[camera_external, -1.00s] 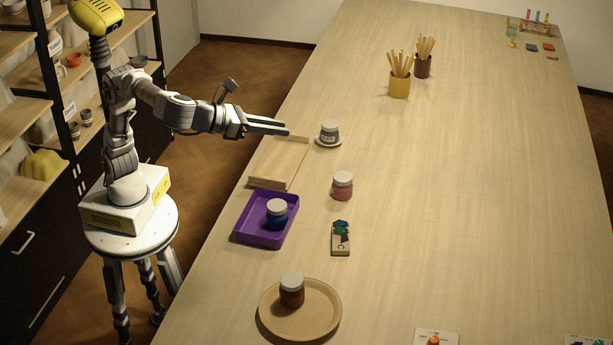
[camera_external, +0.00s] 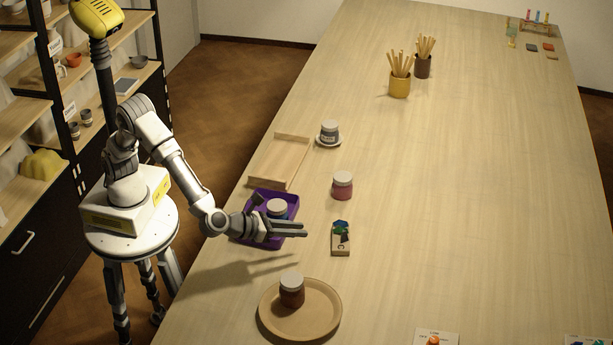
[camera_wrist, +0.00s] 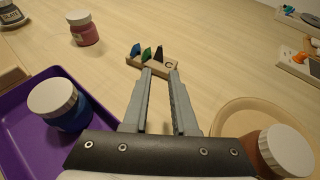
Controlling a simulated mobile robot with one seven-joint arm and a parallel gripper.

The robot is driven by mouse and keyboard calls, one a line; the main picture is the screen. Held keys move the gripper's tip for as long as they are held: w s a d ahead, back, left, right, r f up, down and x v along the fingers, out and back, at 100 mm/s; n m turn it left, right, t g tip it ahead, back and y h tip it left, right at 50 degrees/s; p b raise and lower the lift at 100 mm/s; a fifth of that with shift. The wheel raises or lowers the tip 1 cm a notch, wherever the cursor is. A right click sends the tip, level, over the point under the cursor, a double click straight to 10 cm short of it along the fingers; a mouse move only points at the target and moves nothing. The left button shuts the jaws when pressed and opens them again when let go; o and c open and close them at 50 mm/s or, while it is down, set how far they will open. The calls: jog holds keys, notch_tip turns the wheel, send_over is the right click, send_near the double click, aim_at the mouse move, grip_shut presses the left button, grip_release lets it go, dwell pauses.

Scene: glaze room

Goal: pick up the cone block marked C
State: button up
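The cone block (camera_external: 341,244) is a small wooden block marked C, with blue, green and black cones standing on it. It lies on the table right of the purple tray. In the wrist view the block (camera_wrist: 169,65) is just beyond my fingertips, its C facing up at its right end. My gripper (camera_external: 304,230) is above the table, left of the block and apart from it. In the wrist view my gripper (camera_wrist: 160,72) has its two fingers apart with nothing between them.
The purple tray (camera_external: 248,237) holds a blue jar (camera_external: 277,208), partly behind my gripper. A pink jar (camera_external: 342,186) stands behind the block. The table right of the block is clear.

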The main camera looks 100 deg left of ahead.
aim_at(336, 243)
jog(key=x, duration=1.2)
jog(key=shift+w+a+b, duration=0.15)
jog(key=shift+w+b, duration=0.2)
jog(key=shift+b, duration=0.05)
jog(key=shift+c, duration=0.2)
grip_shut()
